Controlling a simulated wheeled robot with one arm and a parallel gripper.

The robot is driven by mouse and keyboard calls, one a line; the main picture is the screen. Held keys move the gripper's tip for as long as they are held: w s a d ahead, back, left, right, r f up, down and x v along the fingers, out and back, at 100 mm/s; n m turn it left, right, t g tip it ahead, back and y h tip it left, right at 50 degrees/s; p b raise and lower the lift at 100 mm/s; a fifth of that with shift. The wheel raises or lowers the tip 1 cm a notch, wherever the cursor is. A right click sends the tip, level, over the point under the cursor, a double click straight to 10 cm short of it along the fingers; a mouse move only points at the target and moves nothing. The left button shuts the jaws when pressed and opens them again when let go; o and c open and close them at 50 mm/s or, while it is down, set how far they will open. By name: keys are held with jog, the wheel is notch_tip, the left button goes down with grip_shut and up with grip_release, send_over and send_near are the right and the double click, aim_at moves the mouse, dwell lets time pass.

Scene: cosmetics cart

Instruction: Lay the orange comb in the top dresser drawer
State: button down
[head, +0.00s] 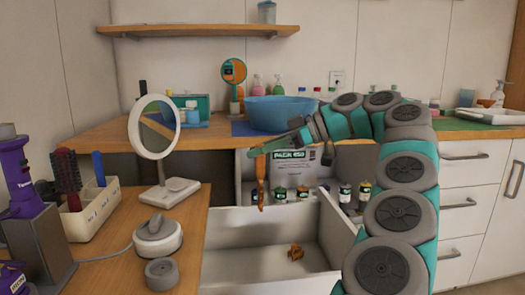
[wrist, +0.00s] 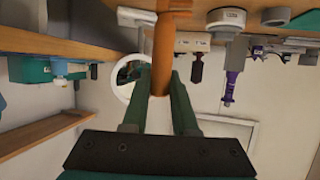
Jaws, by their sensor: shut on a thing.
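The orange comb (head: 261,182) hangs roughly upright from my gripper (head: 256,152), which is shut on its upper end. In the wrist view the comb (wrist: 163,55) stands between the two green fingers of my gripper (wrist: 160,80). An open white drawer (head: 255,226) lies below the comb in the head view. The comb's lower end appears near the height of the drawer's back wall and overlaps it in the picture; the exact gap cannot be told. A small orange-brown item (head: 296,252) lies on the drawer floor, with bare floor around it.
A round mirror (head: 155,128), a grey round device (head: 158,237) and a brush caddy (head: 92,212) stand on the wooden top at left. Behind the drawer are a labelled box (head: 290,168) and several small bottles. A blue bowl (head: 280,113) sits on the counter above.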

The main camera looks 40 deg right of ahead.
dwell(0.3)
notch_tip(320, 180, down, 18)
jog(key=b, duration=1.5)
jog(key=shift+b, duration=0.4)
dwell(1.4)
dwell(0.7)
jog(key=c, duration=0.6)
grip_release()
